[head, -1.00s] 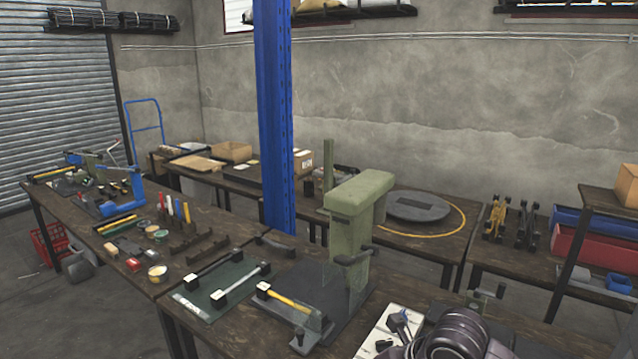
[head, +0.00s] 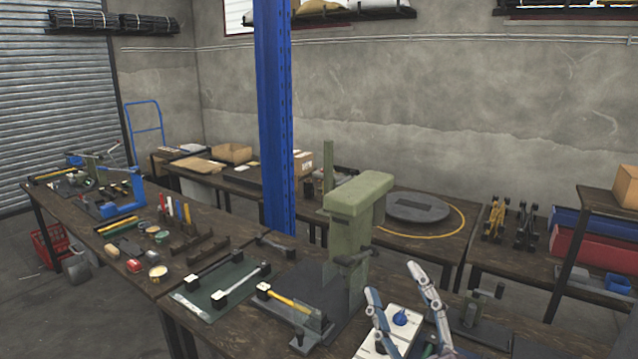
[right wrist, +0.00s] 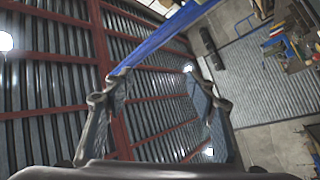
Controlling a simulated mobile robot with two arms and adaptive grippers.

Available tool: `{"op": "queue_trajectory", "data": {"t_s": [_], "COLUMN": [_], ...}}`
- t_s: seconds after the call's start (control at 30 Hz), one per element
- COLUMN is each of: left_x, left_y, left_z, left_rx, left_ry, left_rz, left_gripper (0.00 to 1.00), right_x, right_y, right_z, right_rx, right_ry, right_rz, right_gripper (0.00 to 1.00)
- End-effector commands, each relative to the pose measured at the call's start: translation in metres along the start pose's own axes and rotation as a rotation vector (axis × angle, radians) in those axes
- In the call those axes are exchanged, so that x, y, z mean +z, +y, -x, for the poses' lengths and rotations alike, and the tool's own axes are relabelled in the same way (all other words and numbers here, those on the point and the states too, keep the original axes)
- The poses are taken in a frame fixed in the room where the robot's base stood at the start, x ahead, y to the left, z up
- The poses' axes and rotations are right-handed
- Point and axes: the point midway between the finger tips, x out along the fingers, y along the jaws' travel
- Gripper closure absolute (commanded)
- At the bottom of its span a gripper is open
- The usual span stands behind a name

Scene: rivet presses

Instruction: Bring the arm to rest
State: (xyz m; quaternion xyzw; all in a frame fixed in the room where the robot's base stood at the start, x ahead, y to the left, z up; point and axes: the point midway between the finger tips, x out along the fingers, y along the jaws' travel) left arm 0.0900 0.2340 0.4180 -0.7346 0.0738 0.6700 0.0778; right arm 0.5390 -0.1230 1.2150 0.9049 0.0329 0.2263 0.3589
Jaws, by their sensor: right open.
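My right gripper (head: 392,279) stands at the lower right of the head view with its two fingers pointing up. The fingers are apart and nothing is between them. It shows in front of a white control box (head: 398,318) with a blue knob, right of the green press (head: 357,205). In the right wrist view the open fingers (right wrist: 145,85) point toward the roof, with empty space between them. My left gripper is not in view.
The bench holds a green mat (head: 216,297) with bars and a yellow-handled tool (head: 284,300) near the press. A small hand press (head: 480,311) stands to the right. A blue post (head: 274,120) rises behind the bench. The air above the bench front is clear.

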Motion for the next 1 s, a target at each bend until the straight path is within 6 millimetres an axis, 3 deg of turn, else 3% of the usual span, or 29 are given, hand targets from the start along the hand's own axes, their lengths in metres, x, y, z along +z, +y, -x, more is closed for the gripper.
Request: {"op": "queue_trajectory", "data": {"t_s": [0.03, 0.1, 0.2, 0.33, 0.4, 0.53, 0.8, 0.83, 1.0], "left_x": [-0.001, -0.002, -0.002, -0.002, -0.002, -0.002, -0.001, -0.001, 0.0], "left_y": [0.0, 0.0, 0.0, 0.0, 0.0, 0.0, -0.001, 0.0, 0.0], "left_z": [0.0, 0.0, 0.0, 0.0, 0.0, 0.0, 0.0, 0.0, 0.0], "left_rx": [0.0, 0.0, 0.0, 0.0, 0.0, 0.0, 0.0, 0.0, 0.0], "left_ry": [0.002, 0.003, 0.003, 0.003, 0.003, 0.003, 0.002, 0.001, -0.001], "left_rz": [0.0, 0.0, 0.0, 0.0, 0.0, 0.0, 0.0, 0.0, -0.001], "left_gripper": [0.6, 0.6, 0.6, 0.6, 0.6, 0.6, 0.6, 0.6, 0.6], "right_x": [0.035, 0.083, 0.14, 0.19, 0.203, 0.208, 0.179, 0.175, 0.215], "right_y": [-0.001, -0.006, -0.026, -0.064, -0.085, -0.118, -0.159, -0.162, -0.198], "right_z": [0.013, 0.037, 0.085, 0.162, 0.205, 0.276, 0.389, 0.399, 0.404], "right_rx": [0.007, 0.002, -0.034, -0.128, -0.192, -0.314, -0.564, -0.592, -0.592], "right_ry": [-0.136, -0.33, -0.593, -0.912, -1.061, -1.28, -1.589, -1.616, -1.622], "right_rz": [-0.065, -0.149, -0.253, -0.369, -0.422, -0.498, -0.608, -0.617, -0.606], "right_gripper": [0.48, 0.48, 0.48, 0.48, 0.48, 0.48, 0.48, 0.48, 0.48]}}
